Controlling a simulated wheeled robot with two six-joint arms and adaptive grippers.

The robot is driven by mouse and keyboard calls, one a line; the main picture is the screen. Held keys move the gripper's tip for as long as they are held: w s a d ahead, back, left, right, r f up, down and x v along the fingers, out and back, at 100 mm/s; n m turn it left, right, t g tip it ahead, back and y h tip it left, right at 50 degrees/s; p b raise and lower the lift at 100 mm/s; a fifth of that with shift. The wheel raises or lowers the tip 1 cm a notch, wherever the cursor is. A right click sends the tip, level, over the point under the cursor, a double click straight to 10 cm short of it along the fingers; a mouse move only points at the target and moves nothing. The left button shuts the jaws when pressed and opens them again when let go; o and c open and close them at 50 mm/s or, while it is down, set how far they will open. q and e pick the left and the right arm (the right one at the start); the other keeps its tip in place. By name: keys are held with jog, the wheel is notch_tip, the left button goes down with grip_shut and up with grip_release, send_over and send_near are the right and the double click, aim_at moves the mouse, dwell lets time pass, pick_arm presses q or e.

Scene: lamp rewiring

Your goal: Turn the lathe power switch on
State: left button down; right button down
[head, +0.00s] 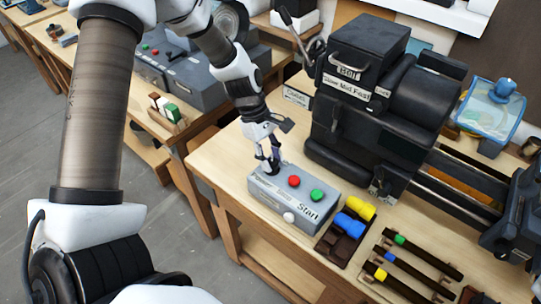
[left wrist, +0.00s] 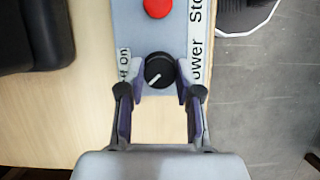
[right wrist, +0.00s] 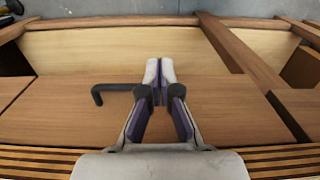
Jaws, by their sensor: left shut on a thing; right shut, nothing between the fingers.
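A grey control box (head: 262,187) sits on the near corner of the wooden lathe bench, with red and green buttons and a white knob. Its black rotary power switch (left wrist: 160,70) shows in the left wrist view beside the labels "On" and "Power"; its white pointer line slants to the lower left there. My left gripper (head: 268,163) reaches down onto the box's left end and is shut around the switch, a finger on either side (left wrist: 163,85). In the head view the fingers mostly hide the switch. My right gripper (right wrist: 161,78) is shut and empty above wooden boards.
The black lathe (head: 375,100) stands just behind the box. A tray of yellow and blue pieces (head: 347,228) and several dark bars (head: 410,262) lie to the right. A black hooked rod (right wrist: 115,89) is left of my right gripper.

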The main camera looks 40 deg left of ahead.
pick_arm(q)
jog(key=m+g+p, duration=0.1)
jog(key=m, duration=0.2)
jog(key=shift+m+p, duration=0.3)
jog(key=shift+p, duration=0.05)
jog(key=m+g+y+p, duration=0.1)
jog(key=m+g, duration=0.1)
jog(key=m, duration=0.2)
jog(key=shift+d+m+p, duration=0.1)
jog(key=shift+m+p, duration=0.2)
jog(key=m+y, duration=0.1)
jog(key=m, duration=0.1)
jog(key=m+y+p, duration=0.1)
jog(key=m, duration=0.1)
jog(key=shift+w+d+f+m+g, duration=0.1)
jog(key=shift+m+g, duration=0.2)
jog(key=shift+g, duration=0.1)
jog(key=shift+m+y+p, duration=0.45)
jog(key=shift+m+y, duration=0.45)
jog(key=shift+m, duration=1.3)
jog(key=c, duration=0.8)
grip_release()
jog(key=shift+w, duration=0.1)
